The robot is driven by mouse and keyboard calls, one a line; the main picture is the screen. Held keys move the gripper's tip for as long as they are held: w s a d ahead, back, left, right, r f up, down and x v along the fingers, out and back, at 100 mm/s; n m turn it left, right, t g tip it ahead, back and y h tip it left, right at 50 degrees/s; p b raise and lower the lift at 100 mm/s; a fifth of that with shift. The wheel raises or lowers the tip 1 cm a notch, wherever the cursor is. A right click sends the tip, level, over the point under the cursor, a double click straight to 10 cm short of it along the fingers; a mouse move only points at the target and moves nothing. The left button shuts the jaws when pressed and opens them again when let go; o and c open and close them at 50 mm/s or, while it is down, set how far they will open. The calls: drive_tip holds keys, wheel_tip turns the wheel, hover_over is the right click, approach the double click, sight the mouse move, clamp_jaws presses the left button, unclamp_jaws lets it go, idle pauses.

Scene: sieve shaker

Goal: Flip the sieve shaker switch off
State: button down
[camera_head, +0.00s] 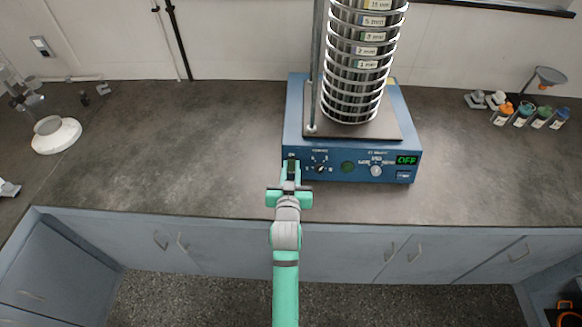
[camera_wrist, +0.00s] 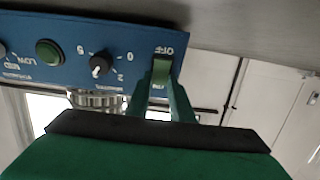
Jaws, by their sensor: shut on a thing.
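The sieve shaker (camera_head: 298,125) is a blue box on the bench with a tall stack of metal sieves on its top plate. Its green display (camera_head: 407,160) reads OFF. The switch (camera_wrist: 161,70) is at one end of the front panel, under an OFF label in the wrist view. My gripper (camera_head: 291,165) is at the left end of the panel and hides most of the switch in the head view. In the wrist view my gripper's fingers (camera_wrist: 160,88) are shut on the switch. I cannot tell exactly how the switch is tilted.
On the panel are a black knob (camera_wrist: 100,65) close to the switch, a green button (camera_wrist: 49,52) and a light knob (camera_head: 376,170). Several small bottles (camera_head: 523,115) stand at the bench's right. A white round-based device (camera_head: 56,135) stands at left. The bench between is clear.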

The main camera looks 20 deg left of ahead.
drive_tip(key=shift+t, duration=0.4)
drive_tip(key=c, duration=1.6)
unclamp_jaws()
drive_tip(key=shift+o, duration=0.2)
drive_tip(key=shift+f, duration=0.1)
drive_tip(key=v, duration=1.1)
drive_tip(key=shift+d, duration=0.15)
